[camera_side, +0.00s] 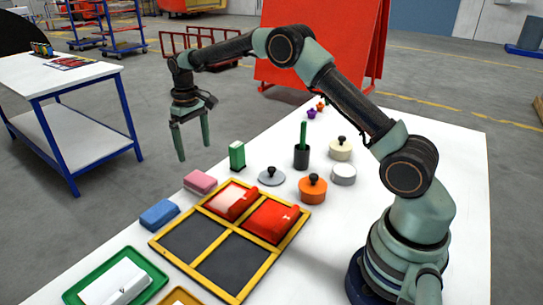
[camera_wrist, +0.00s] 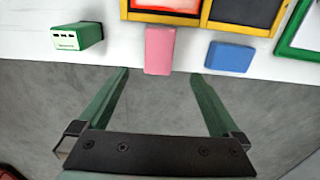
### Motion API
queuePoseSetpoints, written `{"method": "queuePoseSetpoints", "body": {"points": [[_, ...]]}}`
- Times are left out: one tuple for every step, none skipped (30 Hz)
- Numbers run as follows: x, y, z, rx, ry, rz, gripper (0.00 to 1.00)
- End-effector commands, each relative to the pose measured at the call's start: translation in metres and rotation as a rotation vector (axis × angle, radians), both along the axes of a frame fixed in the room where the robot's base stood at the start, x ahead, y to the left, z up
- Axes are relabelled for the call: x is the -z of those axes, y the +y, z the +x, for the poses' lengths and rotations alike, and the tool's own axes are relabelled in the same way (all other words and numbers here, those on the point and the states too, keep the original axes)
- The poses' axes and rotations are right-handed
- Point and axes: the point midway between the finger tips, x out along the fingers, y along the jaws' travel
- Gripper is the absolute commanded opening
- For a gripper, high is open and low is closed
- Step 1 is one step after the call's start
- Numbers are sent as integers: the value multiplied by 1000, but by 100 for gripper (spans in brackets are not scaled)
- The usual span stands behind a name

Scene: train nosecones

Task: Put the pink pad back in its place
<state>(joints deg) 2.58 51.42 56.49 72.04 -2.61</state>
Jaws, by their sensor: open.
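The pink pad (camera_side: 201,182) lies on the white table near its left edge, outside the yellow-framed tray (camera_side: 157,245). In the wrist view the pink pad (camera_wrist: 160,50) is at the top middle, beyond my fingertips and roughly centred between them. The tray has red nosecone-like pieces (camera_side: 270,221) in its two far compartments, and its two near compartments show bare dark floors (camera_side: 232,262). My gripper (camera_side: 191,150) is open and empty, pointing down, above and apart from the pad. Its fingers also show in the wrist view (camera_wrist: 160,75).
A blue pad (camera_side: 159,214) and a green block (camera_side: 237,155) lie on either side of the pink pad. An orange pot (camera_side: 312,189), grey lid (camera_side: 272,176) and dark cup with a green stick (camera_side: 302,156) stand beyond the tray. A green tray (camera_side: 152,270) holds a white piece.

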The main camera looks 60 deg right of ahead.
Motion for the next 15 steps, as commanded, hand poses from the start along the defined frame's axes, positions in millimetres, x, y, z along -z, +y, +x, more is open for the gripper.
{"method": "queuePoseSetpoints", "body": {"points": [[-5, 0, 0, 0, -3, 0, 100], [-7, 0, -1, 0, -5, 0, 100], [-13, 1, -3, 0, -11, 0, 100], [-18, 1, -4, 0, -17, -1, 100], [-24, 1, -6, 0, -25, -1, 100], [-34, 2, -10, 0, -38, -2, 100], [-42, 3, -14, 0, -49, -2, 100], [-50, 4, -18, 0, -61, -2, 100], [-62, 5, -25, 0, -79, -3, 100], [-71, 6, -31, 0, -91, -3, 100], [-79, 6, -37, 0, -104, -4, 100], [-89, 8, -45, 0, -122, -4, 100], [-97, 8, -52, 0, -135, -4, 100], [-104, 9, -59, 0, -148, -5, 100], [-112, 10, -68, 0, -166, -5, 100]]}}
